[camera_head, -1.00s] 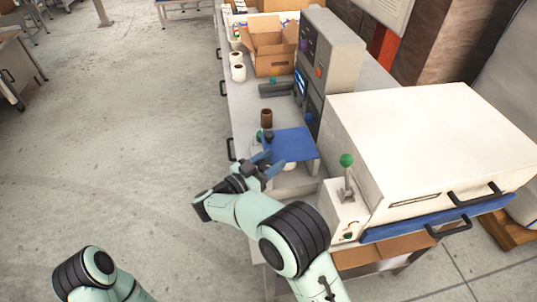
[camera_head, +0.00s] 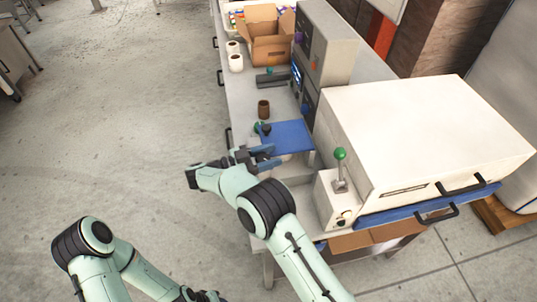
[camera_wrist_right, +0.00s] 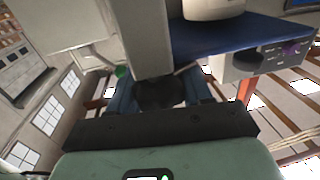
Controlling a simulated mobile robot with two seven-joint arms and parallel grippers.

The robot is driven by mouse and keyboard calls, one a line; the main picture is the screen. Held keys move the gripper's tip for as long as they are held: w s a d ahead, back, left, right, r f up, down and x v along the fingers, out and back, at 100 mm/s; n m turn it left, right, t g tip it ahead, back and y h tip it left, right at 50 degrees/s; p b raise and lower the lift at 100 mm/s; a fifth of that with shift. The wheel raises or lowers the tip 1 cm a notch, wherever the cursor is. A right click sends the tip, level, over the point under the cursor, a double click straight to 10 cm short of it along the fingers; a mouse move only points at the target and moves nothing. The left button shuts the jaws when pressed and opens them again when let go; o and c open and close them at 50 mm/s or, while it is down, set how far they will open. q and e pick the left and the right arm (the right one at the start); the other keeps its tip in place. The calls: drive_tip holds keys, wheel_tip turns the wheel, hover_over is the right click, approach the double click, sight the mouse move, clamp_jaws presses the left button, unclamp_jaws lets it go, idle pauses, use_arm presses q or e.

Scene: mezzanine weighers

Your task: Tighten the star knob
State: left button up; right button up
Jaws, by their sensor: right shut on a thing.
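My right gripper (camera_head: 262,157) is at the near left edge of the blue platform (camera_head: 289,135) on the bench. In the right wrist view its blue fingers stand either side of a dark knob (camera_wrist_right: 160,94), at the end of a grey post (camera_wrist_right: 146,38). The gripper is shut on this knob, which I take to be the star knob; its lobes are too dark to make out. In the head view the arm and fingers hide it. Of my left arm, dark parts near its end (camera_head: 203,296) show at the bottom edge, too cut off to read the gripper.
A brown cylinder (camera_head: 264,109) stands just beyond the platform. A large white machine (camera_head: 425,125) and a green-topped lever (camera_head: 340,165) stand to the right. White rolls (camera_head: 235,62) and an open cardboard box (camera_head: 270,40) are further back.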

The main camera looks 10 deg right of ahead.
drive_tip(key=shift+r, duration=0.1)
drive_tip(key=o, duration=1)
drive_tip(key=shift+c, duration=0.2)
use_arm(q)
drive_tip(key=shift+w+r+p, duration=0.7)
drive_tip(key=shift+w+r, duration=0.2)
drive_tip(key=shift+w, duration=0.2)
use_arm(e)
drive_tip(key=s+a, duration=0.2)
drive_tip(key=a, duration=1.1)
drive_tip(key=shift+w, duration=0.15)
drive_tip(key=shift+a, duration=0.1)
